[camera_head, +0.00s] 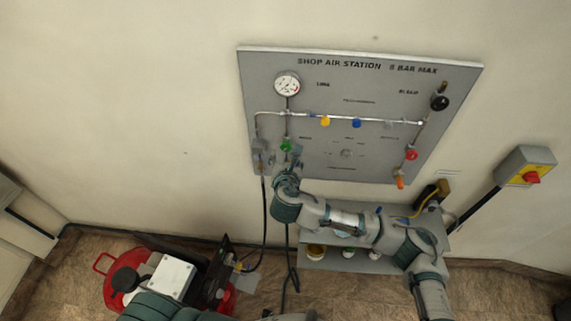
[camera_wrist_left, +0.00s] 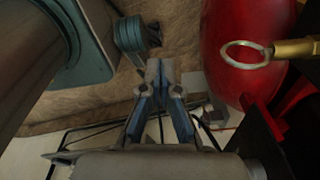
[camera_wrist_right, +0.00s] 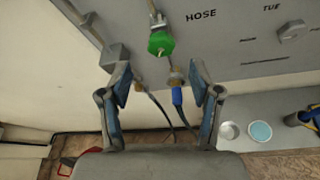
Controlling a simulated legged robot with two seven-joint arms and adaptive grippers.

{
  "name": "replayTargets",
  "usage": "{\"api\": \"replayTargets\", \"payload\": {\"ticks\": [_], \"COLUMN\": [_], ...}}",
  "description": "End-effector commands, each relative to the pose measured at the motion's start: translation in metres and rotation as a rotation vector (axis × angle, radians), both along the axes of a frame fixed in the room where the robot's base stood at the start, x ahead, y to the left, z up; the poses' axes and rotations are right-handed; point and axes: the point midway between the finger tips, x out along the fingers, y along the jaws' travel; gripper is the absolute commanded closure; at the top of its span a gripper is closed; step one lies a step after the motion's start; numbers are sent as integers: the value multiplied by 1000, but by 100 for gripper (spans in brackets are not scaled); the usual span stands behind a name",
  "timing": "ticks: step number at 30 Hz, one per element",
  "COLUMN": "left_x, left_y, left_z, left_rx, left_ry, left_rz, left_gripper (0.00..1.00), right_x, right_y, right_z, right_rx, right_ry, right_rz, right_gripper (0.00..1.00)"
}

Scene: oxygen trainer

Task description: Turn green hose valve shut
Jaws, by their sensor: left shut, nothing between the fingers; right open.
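The green valve knob (camera_head: 286,145) is on the lower left of the grey air station panel (camera_head: 440,160). In the right wrist view the green knob (camera_wrist_right: 160,42) sits just beyond and between my right fingertips, below the word HOSE in height and to its left. My right gripper (camera_wrist_right: 160,75) is open and empty, with its fingers spread to either side of the line under the knob. I cannot tell whether a finger touches anything. In the head view my right arm reaches in from the right below the panel. My left gripper (camera_wrist_left: 160,72) is shut and empty, low near a red tank (camera_wrist_left: 230,50).
Blue-ended hose fitting (camera_wrist_right: 177,95) hangs below the green knob. Yellow (camera_head: 325,121) and blue (camera_head: 357,123) knobs, a red knob (camera_head: 411,155) and a gauge (camera_head: 287,84) are on the panel. A shelf (camera_head: 320,264) with small containers is below. A red-and-yellow switch box (camera_head: 526,166) is at right.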

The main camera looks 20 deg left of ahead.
Motion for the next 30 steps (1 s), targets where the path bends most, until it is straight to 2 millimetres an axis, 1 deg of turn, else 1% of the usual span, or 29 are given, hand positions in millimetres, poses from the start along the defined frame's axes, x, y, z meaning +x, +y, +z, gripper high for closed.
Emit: {"api": "replayTargets", "payload": {"ticks": [1, 3, 7, 12, 19, 21, 23, 26, 29, 30], "left_x": [0, 0, 0, 1, 1, 1, 1, 1, 1, 0], "left_y": [0, 0, 0, 0, 0, 0, 0, -1, -1, 0], "left_z": [0, 0, 0, 0, 0, -1, -2, -5, -10, -13], "left_rx": [0, -1, -1, -1, -2, -2, -2, -2, -1, -1], "left_ry": [0, 0, 0, 0, 1, 1, 1, 1, 2, 2], "left_rz": [0, 0, -1, -1, -1, -1, -1, -1, -1, -1], "left_gripper": [100, 100, 100, 100, 100, 100, 100, 100, 100, 100], "right_x": [-10, -20, -34, -39, -39, -38, -37, -31, -23, -20], "right_y": [-2, -5, -9, -10, -10, -10, -11, -16, -27, -35], "right_z": [4, 8, 14, 16, 15, 12, 5, -20, -62, -84], "right_rx": [1, 1, -1, -1, 0, 18, 59, 199, 420, 525], "right_ry": [0, 1, 1, 1, 2, 17, 48, 154, 317, 393], "right_rz": [3, 2, 2, 0, -1, -7, -23, -81, -197, -263], "right_gripper": [37, 37, 37, 37, 37, 37, 37, 37, 37, 37]}}
